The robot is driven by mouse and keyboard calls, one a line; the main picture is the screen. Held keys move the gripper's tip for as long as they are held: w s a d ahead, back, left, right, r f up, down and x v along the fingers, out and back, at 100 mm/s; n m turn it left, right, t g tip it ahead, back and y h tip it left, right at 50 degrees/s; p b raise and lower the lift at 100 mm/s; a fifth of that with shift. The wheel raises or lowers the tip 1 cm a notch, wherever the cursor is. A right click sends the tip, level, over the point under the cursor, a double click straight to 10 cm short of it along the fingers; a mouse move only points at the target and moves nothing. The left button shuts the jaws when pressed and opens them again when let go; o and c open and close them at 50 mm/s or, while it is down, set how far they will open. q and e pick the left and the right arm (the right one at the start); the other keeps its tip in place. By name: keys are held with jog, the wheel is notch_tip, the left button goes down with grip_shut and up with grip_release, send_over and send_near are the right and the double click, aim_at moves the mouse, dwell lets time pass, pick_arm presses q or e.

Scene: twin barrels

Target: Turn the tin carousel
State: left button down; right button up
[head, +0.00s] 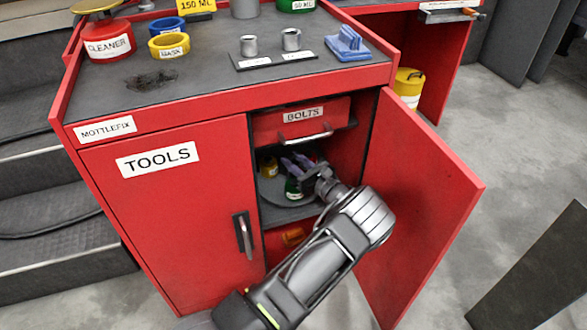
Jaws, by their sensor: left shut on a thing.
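The tin carousel (272,190) is a grey round tray inside the open right-hand compartment of the red cabinet. A green tin (292,188) with a white label and a small yellow tin (269,168) stand on it. My left gripper (293,164) reaches into the compartment from the front and is shut at the green tin, its fingers covering part of the tin. The gripper and wrist hide the right side of the carousel. My right gripper is not in view.
The open red door (425,205) stands to the right of my arm. The BOLTS drawer (302,121) is just above the gripper. The TOOLS door (175,215) is shut at left. Cups (291,40) and a blue object (347,45) stand on the cabinet top.

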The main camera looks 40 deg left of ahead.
pick_arm(q)
jog(key=c, duration=1.1)
grip_release()
jog(key=shift+d, duration=0.1)
